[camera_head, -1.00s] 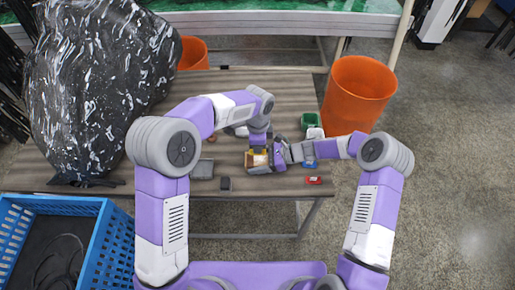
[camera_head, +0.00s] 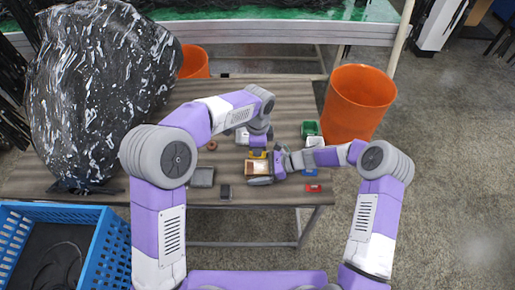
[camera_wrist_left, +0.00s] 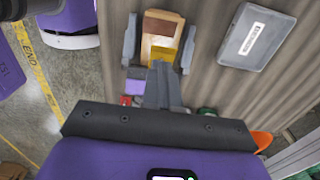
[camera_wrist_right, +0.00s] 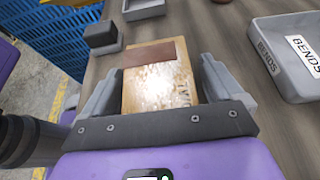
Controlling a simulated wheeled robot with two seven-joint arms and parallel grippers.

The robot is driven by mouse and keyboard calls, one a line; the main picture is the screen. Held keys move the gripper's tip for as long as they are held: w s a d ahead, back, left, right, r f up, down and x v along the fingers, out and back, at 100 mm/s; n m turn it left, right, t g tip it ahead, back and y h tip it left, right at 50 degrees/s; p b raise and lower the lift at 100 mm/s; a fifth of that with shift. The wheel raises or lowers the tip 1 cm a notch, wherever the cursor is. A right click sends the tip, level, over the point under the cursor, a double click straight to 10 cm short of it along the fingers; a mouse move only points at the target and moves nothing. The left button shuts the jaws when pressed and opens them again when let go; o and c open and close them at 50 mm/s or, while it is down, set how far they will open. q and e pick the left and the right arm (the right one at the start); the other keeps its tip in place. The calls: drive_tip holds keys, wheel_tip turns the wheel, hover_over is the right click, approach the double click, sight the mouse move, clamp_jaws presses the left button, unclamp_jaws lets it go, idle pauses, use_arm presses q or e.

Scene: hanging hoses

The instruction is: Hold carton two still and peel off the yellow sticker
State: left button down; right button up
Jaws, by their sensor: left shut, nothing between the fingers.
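Carton two (camera_head: 257,169) is a small tan box with a brown band, near the table's right side. In the right wrist view it (camera_wrist_right: 160,88) stands between the two fingers of my right gripper (camera_wrist_right: 165,95), which looks shut on it; dark lettering shows on its glaring face. In the left wrist view, a yellow sticker (camera_wrist_left: 162,53) shows on the carton's lower part, with yellow also at its right side. My left gripper (camera_wrist_left: 160,72) is shut and empty, its tips close to the sticker's lower edge; I cannot tell whether they touch.
A grey tray labelled BENDS (camera_wrist_right: 272,70) stands beside the carton. A large speckled black object (camera_head: 95,95) fills the left; an orange bin (camera_head: 357,103) stands at right.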

drive_tip(key=shift+d, duration=0.15)
drive_tip(key=v, duration=1.1)
drive_tip(key=shift+d+r, duration=0.25)
drive_tip(key=shift+d, duration=0.05)
drive_tip(key=shift+r, duration=0.1)
